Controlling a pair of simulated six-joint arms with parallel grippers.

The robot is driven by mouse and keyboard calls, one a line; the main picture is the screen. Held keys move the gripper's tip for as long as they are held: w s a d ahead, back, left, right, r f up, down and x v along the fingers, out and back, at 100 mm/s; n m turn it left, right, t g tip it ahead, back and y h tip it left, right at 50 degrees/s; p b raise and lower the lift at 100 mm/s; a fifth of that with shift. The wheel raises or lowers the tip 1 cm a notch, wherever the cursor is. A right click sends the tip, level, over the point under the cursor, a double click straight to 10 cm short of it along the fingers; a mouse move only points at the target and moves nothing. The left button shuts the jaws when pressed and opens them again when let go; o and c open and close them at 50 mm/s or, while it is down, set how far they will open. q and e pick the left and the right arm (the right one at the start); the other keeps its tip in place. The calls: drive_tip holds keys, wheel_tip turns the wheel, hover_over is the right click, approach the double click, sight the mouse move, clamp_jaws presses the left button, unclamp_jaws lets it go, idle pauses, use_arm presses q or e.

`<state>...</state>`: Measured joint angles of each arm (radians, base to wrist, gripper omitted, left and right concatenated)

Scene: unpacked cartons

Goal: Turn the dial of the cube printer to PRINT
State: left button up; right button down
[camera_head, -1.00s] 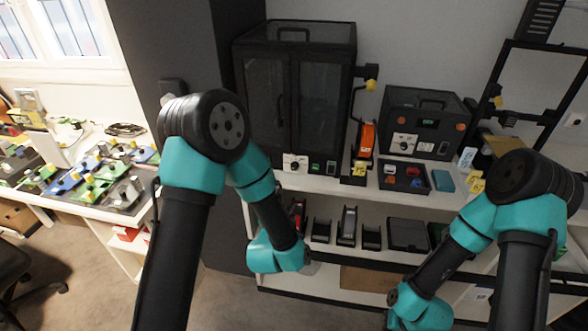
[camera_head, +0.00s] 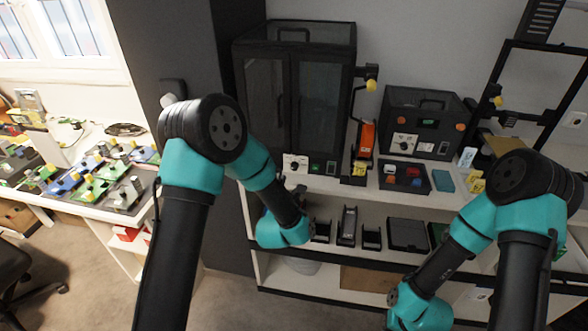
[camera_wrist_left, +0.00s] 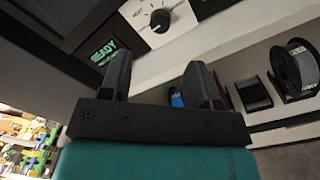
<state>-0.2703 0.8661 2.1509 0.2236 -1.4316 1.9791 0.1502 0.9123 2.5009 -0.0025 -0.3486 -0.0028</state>
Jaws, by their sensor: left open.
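Two black machines on the shelf top have pointer dials: a tall two-door cabinet (camera_head: 265,95) with a dial (camera_head: 293,162) on a white plate, and a smaller box (camera_head: 440,108) with a dial (camera_head: 404,143). I cannot tell for sure which is the cube printer. In the left wrist view, a dark round dial (camera_wrist_left: 160,20) with a white pointer mark sits on a white panel, near a green READY screen (camera_wrist_left: 103,50). My left gripper (camera_wrist_left: 158,72) is open and empty, its fingers below the dial and apart from it. The right gripper's fingers are out of view.
A tray of coloured blocks (camera_head: 403,188) lies before the smaller box. An orange tool (camera_head: 367,139) stands between the machines. The lower shelf holds black holders and a case (camera_head: 409,235); a spool (camera_wrist_left: 294,68) shows in the left wrist view. A bench of parts is at left.

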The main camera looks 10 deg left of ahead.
sight(294, 168)
use_arm(q)
drive_tip(key=w, duration=1)
drive_tip(key=shift+d, duration=0.25)
drive_tip(key=c, duration=0.9)
